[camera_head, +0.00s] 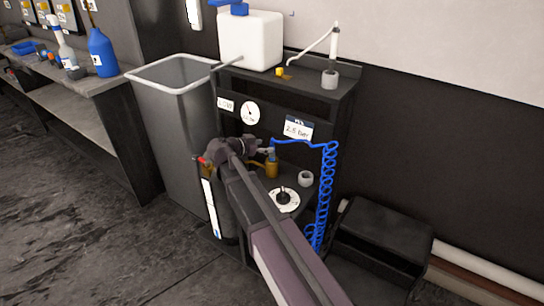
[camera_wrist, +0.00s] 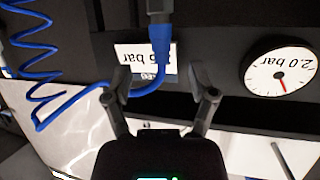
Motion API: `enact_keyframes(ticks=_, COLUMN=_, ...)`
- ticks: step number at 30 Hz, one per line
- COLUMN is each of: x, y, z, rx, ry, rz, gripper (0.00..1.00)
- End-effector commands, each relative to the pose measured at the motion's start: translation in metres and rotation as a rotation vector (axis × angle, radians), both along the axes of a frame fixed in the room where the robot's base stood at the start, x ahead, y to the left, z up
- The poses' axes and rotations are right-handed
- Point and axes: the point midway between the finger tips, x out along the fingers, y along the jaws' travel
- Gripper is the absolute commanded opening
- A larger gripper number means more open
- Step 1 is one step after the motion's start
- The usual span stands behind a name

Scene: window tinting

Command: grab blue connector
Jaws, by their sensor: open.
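The blue connector (camera_wrist: 158,12) is at the top edge of the wrist view, partly cut off, with a blue hose running from it. In the head view the connector (camera_head: 271,153) looks small, above a brass-coloured part on the black stand. My gripper (camera_wrist: 165,90) is open, and its two fingers are apart with nothing held. The connector lies beyond the fingertips, and the hose bends down between the fingers in the picture. In the head view my gripper (camera_head: 262,146) is close beside the connector; the exact gap cannot be told.
The coiled blue hose (camera_head: 327,195) hangs at the stand's right side. A pressure gauge (camera_head: 250,112) and a label (camera_head: 298,128) are on the stand front. A white canister (camera_head: 250,40) stands on top. A grey bin (camera_head: 172,88) is at left, a black box (camera_head: 385,238) at right.

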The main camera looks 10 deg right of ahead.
Motion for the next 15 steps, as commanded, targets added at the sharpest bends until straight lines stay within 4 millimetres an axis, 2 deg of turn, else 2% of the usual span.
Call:
enact_keyframes(ticks=9, x=0.018, y=-0.028, z=-0.016, rx=0.0, ry=0.0, rz=-0.001, gripper=0.73)
enact_keyframes(ticks=15, x=0.021, y=-0.034, z=-0.017, rx=0.0, ry=0.0, rz=-0.001, gripper=0.73)
